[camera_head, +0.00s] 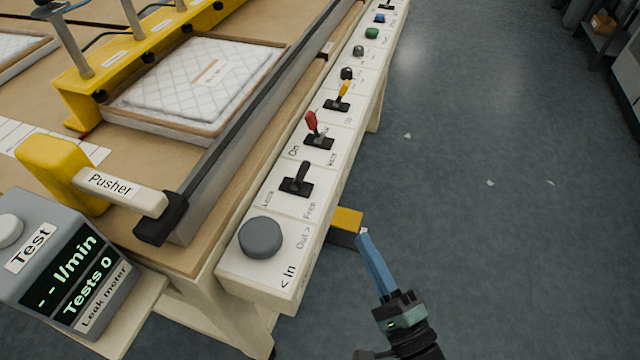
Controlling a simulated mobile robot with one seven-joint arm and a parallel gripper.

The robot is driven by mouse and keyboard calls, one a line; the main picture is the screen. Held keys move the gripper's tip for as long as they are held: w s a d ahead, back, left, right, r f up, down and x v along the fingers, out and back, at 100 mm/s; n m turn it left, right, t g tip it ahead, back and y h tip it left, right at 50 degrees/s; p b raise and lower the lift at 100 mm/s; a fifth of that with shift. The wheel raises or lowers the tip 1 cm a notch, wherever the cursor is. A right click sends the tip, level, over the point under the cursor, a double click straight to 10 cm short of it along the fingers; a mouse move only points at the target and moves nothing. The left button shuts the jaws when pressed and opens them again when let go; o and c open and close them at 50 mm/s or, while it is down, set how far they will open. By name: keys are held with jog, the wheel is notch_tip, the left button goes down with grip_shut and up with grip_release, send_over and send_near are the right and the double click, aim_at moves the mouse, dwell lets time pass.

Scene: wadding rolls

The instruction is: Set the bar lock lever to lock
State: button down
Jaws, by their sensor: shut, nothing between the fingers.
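The bar lock lever (302,176) is a black stick on a black base, on the white control panel. It has a label that looks like "Lock" on its left and "Free" on its right. The stick leans slightly up and to the right, towards the "Free" side; its exact setting is hard to tell. My gripper (364,236) has blue fingers that are shut and empty. It is over the floor to the right of the panel, below and right of the lever, apart from it.
A grey knob (261,237) marked "In" and "Out" sits nearer me on the panel (250,283). A red lever (312,124) and a yellow lever (344,90) stand farther along.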

aim_at(300, 176)
jog(key=x, duration=0.4)
jog(key=a+x, duration=0.1)
jog(key=x, duration=0.3)
jog(key=s+a+p+x, duration=0.1)
jog(key=x, duration=0.3)
jog(key=shift+r, duration=0.35)
jog(key=shift+w+a+r, duration=0.1)
jog(key=shift+a, duration=0.3)
jog(key=shift+r, duration=0.15)
jog(key=shift+n+p, duration=0.3)
jog(key=shift+p, duration=0.3)
